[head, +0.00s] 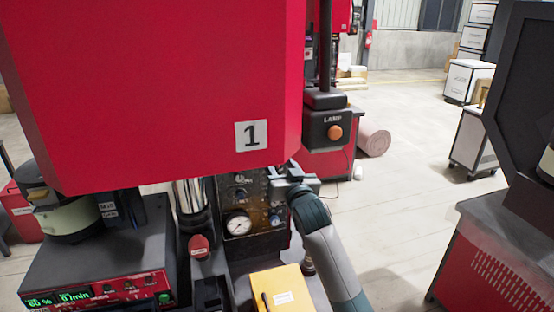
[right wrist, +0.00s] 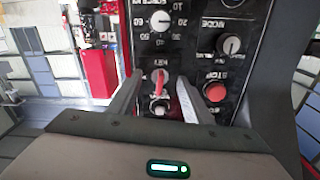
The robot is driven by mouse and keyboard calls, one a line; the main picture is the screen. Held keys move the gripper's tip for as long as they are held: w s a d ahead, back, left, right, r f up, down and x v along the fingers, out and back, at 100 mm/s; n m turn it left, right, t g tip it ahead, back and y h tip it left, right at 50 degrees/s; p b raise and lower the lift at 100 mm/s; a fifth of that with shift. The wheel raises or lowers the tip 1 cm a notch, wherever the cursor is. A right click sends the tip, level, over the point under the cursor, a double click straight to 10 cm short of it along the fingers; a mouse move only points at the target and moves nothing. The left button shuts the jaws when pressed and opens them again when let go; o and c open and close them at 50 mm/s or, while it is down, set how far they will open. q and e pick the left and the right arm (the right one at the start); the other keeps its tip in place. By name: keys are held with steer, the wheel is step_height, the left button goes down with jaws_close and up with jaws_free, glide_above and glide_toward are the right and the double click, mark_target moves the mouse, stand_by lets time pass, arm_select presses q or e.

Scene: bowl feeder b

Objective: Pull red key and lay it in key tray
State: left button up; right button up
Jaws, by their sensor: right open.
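The red key (right wrist: 161,88) stands in a keyed switch on the black control panel, below a large white dial, in the right wrist view. My right gripper (right wrist: 158,82) is open, with one finger on each side of the key. I cannot tell whether either finger touches it. In the head view my right gripper (head: 280,180) is at the right edge of the panel (head: 258,214), and the key is hidden there. I cannot make out a key tray for certain. My left gripper is not in view.
A red machine housing (head: 150,90) marked 1 hangs over the panel. A gauge (head: 238,224) and a red-capped part (head: 199,247) are left of my right gripper. A yellow object (head: 283,290) with a label lies in front. A red stop button (right wrist: 215,91) is right of the key.

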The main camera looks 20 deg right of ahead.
steer(key=shift+c, duration=0.3)
stand_by(0.5)
jaws_close()
steer(key=shift+s, duration=0.15)
steer(key=shift+s+d, duration=0.1)
steer(key=shift+s, duration=2.75)
steer(key=shift+f, duration=0.15)
